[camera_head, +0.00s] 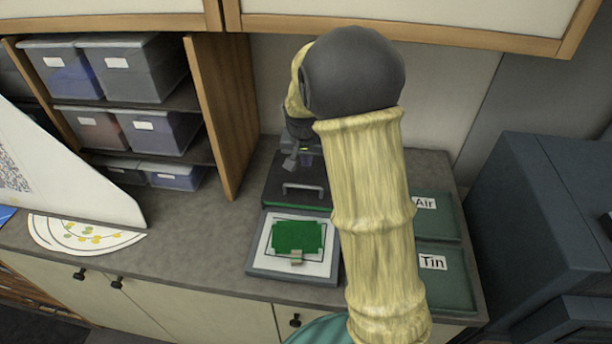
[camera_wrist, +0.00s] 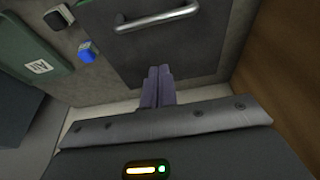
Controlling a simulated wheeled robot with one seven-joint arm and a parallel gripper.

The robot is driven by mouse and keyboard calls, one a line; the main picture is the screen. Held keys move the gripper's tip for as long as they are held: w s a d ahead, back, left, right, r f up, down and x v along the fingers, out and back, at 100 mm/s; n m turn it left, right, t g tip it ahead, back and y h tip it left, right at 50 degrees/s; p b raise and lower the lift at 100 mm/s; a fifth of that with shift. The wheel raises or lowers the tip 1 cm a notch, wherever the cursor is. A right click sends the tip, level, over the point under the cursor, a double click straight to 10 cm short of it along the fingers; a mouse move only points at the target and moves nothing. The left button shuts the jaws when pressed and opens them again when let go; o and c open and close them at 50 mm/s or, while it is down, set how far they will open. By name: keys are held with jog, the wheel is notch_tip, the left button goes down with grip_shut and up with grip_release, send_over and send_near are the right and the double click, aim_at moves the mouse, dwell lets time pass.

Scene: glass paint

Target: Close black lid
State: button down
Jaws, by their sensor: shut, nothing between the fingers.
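The black lid (camera_head: 283,173) is a dark panel with a silver bar handle on the counter, behind the white board. A green strip shows along its front edge; I cannot tell whether it lies flat or is slightly raised. The lid (camera_wrist: 165,50) and its handle (camera_wrist: 157,19) fill the upper middle of the wrist view. My gripper (camera_wrist: 157,72) is shut and empty, its fingertips over the lid's wall-side edge, apart from the handle. Whether they touch the lid is unclear. In the head view my gripper (camera_head: 293,162) is partly hidden by my arm.
A white board (camera_head: 272,268) with a green sheet (camera_head: 298,236) lies in front of the lid. Trays marked Air (camera_head: 447,228) and Tin (camera_head: 450,293) are at right. A small blue object (camera_wrist: 86,54) sits beside the lid. A wooden shelf side (camera_head: 222,110) stands left; the wall is close behind.

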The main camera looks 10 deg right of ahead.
aim_at(306, 192)
jog(key=p+x, duration=0.2)
jog(key=x, duration=0.4)
jog(key=shift+f, duration=0.2)
jog(key=s, duration=0.1)
jog(key=s+a+p, duration=0.1)
jog(key=s+r+p, duration=0.1)
jog(key=shift+s+a, duration=0.25)
jog(key=shift+s, duration=0.1)
jog(key=shift+w+f, duration=0.1)
